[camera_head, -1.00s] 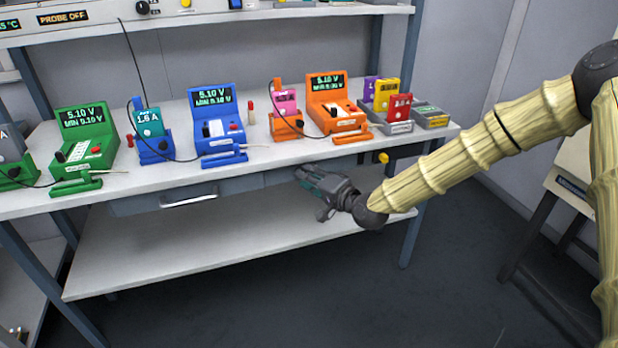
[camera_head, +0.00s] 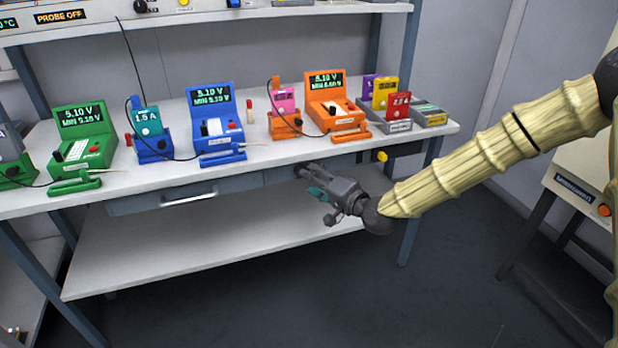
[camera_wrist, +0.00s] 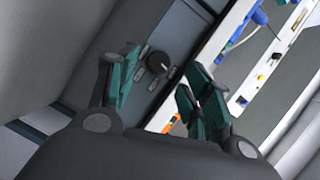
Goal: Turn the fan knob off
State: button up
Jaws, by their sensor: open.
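A dark round knob (camera_wrist: 158,62) with a small pale mark sits on the grey panel in the wrist view. Small pale labels (camera_wrist: 153,84) surround it. I take it to be the fan knob; its label text is too small to read. My gripper (camera_wrist: 162,76) is open, with one green-padded finger to each side of the knob and no clear contact. In the head view my gripper (camera_head: 314,181) is just below the bench's front edge, at the grey front panel (camera_head: 279,175). The knob cannot be told apart from the dark fingers there.
A yellow knob (camera_head: 381,156) is on the bench front to the right. The bench top (camera_head: 180,172) above holds several coloured testers and cell holders. A drawer handle (camera_head: 189,199) is to the left. The lower shelf (camera_head: 200,245) is empty.

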jog(key=shift+v, duration=2.35)
jog(key=shift+s+f, duration=0.1)
jog(key=s+a+f+n+t+h+b, duration=0.1)
jog(key=s+a+n+t+h, duration=0.3)
jog(key=n, duration=0.3)
jog(key=d+b+x, duration=0.1)
jog(key=x, duration=0.9)
jog(key=shift+w+d+h, duration=0.35)
jog(key=shift+w+h, duration=0.05)
jog(key=shift+w, duration=0.1)
jog(key=shift+f, duration=0.15)
jog(key=c, duration=1.1)
jog(key=shift+o, duration=0.2)
